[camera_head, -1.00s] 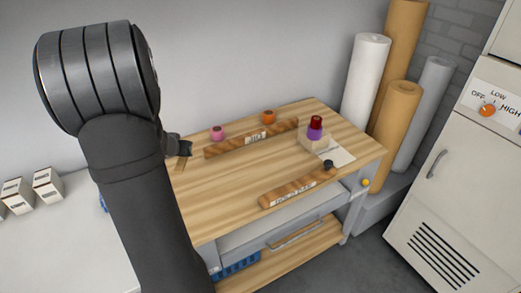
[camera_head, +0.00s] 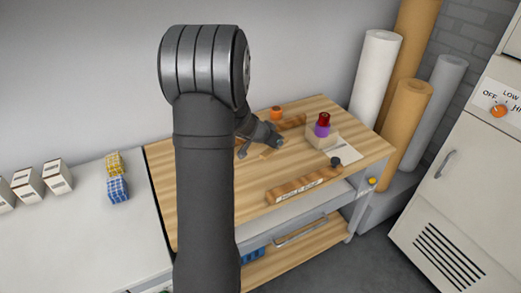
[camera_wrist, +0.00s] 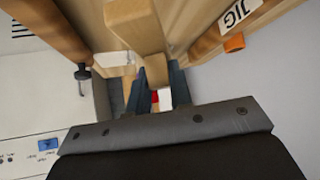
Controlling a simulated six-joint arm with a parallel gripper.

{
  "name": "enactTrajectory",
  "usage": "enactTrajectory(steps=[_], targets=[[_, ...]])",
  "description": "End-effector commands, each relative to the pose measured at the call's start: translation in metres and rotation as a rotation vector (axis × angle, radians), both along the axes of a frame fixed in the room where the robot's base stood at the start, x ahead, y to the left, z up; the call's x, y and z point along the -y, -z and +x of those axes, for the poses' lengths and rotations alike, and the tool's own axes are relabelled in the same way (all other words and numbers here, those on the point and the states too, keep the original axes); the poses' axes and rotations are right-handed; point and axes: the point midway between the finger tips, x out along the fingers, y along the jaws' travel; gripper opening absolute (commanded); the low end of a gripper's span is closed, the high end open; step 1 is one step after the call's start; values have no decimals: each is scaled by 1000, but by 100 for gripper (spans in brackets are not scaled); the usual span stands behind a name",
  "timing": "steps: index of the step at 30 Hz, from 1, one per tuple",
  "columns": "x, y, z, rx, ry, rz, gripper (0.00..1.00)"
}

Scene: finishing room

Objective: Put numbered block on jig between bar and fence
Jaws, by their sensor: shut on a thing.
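My gripper (camera_head: 262,138) is over the wooden bench top, shut on a plain wooden block. In the wrist view the wooden block (camera_wrist: 137,28) juts out beyond the two dark fingers (camera_wrist: 158,88); no number shows on its visible faces. The wooden fence labelled JIG (camera_wrist: 240,18) runs along the right of the wrist view. In the head view, part of the fence (camera_head: 293,122) shows behind my gripper. The wooden bar (camera_head: 303,185) with a white label and dark knob (camera_head: 336,161) lies along the bench's front. The block appears between fence and bar; contact with the bench cannot be told.
An orange piece (camera_head: 277,112) stands behind the fence. A pale box (camera_head: 322,137) with purple and red pieces stands right of my gripper, by a white sheet (camera_head: 343,151). Tall rolls (camera_head: 377,70) stand beyond the bench. The left white counter holds small boxes (camera_head: 57,175) and patterned cubes (camera_head: 117,189).

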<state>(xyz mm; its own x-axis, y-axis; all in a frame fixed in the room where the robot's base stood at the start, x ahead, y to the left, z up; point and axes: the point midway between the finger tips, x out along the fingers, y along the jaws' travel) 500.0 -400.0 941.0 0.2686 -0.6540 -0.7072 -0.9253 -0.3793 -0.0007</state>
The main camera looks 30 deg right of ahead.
Motion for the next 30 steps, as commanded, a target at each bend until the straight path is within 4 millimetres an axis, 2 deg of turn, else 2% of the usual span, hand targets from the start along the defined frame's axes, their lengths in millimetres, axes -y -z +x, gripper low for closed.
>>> enactTrajectory(steps=[1,6,12,17,24,30], targets=[[-7,9,13,-3,-8,1,0],[-25,32,48,-2,-6,1,0],[-39,50,75,0,-4,0,0],[-42,59,79,-2,-2,0,0],[-42,91,79,-2,-3,1,0],[-42,93,80,1,-4,0,0]])
